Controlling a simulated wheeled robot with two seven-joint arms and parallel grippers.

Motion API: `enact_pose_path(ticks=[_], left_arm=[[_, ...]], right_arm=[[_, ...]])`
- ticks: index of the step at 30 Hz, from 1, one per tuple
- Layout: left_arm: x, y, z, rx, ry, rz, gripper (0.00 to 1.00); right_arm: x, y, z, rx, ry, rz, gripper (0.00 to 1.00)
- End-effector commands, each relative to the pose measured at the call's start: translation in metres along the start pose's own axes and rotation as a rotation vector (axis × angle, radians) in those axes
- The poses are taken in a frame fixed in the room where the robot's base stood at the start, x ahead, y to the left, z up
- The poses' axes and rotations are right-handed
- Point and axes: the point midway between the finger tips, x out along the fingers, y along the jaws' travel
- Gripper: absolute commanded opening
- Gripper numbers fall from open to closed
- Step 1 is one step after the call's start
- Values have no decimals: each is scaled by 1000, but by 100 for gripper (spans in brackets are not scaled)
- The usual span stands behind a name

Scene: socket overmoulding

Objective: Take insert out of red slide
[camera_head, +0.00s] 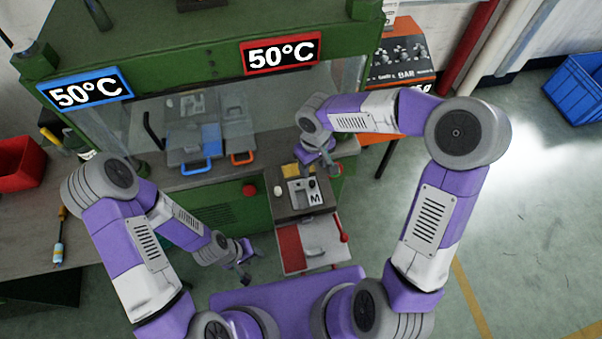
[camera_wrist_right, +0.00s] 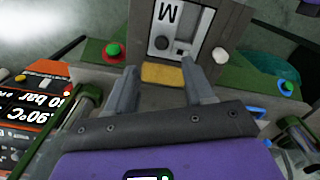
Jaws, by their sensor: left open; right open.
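Inside the green machine, a grey slide with an orange-red handle (camera_head: 242,158) stands beside a slide with a blue handle (camera_head: 194,166). I take the orange-red one as the red slide; no insert can be made out in it. My right gripper (camera_head: 322,166) is open and empty, to the right of that handle, above the worktop. In the right wrist view its spread fingers (camera_wrist_right: 160,68) point toward a yellow block (camera_wrist_right: 162,74) and a light plate marked M (camera_wrist_right: 171,28). My left gripper (camera_head: 246,266) is open and empty, low in front of the machine.
Below is a red and white drawer (camera_head: 290,248). Displays read 50°C. A red bin (camera_head: 20,163) stands left.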

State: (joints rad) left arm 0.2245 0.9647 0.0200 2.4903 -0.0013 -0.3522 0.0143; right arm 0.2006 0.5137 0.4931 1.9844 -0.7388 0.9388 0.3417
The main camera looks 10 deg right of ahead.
Motion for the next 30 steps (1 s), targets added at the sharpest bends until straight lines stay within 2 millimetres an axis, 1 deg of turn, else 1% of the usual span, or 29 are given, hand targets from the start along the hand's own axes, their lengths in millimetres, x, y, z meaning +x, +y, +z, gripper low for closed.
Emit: enact_pose_path(ticks=[8, 12, 15, 19, 25, 30], left_arm=[[6, -2, 0, -1, -1, 0, 43], [9, -4, 0, -1, -1, 0, 43], [11, -4, 0, -1, -1, 0, 43], [12, -5, 0, -1, 0, 0, 43], [12, -5, 0, 0, 0, 0, 43], [12, -4, 0, 0, 0, 0, 43]], right_arm=[[32, -1, 2, -1, -5, -3, 53], [55, -2, 3, -1, -5, -4, 53], [67, -2, 3, -1, -5, -2, 53], [74, -2, 2, 0, -2, -2, 53], [74, -2, 2, 0, -1, -1, 53], [73, -2, 2, 0, -1, -1, 27]])
